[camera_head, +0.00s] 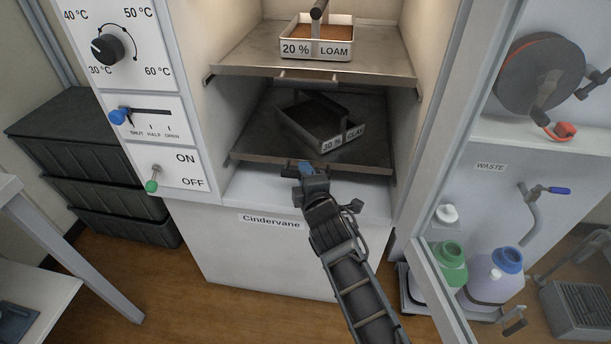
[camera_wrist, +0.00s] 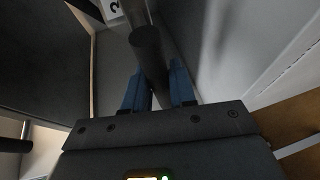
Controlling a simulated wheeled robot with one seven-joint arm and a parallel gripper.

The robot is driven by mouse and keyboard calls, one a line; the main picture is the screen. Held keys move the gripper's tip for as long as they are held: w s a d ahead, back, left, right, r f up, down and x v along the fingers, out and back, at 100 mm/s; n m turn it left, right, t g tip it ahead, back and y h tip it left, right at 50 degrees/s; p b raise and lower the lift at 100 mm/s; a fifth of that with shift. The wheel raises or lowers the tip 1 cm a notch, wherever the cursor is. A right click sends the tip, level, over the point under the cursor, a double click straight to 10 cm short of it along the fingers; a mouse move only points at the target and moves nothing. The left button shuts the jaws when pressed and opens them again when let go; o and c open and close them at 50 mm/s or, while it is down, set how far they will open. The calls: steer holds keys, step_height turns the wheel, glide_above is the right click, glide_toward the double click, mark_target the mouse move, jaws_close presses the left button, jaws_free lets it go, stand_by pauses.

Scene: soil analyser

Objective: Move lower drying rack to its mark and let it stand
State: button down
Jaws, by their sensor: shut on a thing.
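The lower drying rack (camera_head: 262,143) is a dark metal shelf inside the white cabinet, and its front edge lies near the cabinet's front opening. A dark tray labelled 30 % CLAY (camera_head: 322,140) sits on it, turned at an angle. My gripper (camera_head: 300,170) is at the middle of the rack's front edge. In the wrist view its blue fingers (camera_wrist: 156,85) are shut on a dark round bar (camera_wrist: 150,52), which appears to be the rack's handle. The fingers hide most of the handle in the head view. I cannot make out a mark for the rack.
The upper rack (camera_head: 245,62) holds a tray labelled 20 % LOAM (camera_head: 317,47) just above. The open cabinet door (camera_head: 440,110) stands to the right of my arm. A control panel with a blue slider (camera_head: 120,116) is at left. The floor in front is clear.

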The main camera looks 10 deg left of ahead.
steer(key=shift+w+r, duration=0.15)
steer(key=shift+w, duration=0.05)
steer(key=c, duration=1)
jaws_free()
steer(key=p+v, duration=0.2)
steer(key=v, duration=0.5)
steer(key=shift+s+d, duration=0.1)
steer(key=shift+s, duration=0.25)
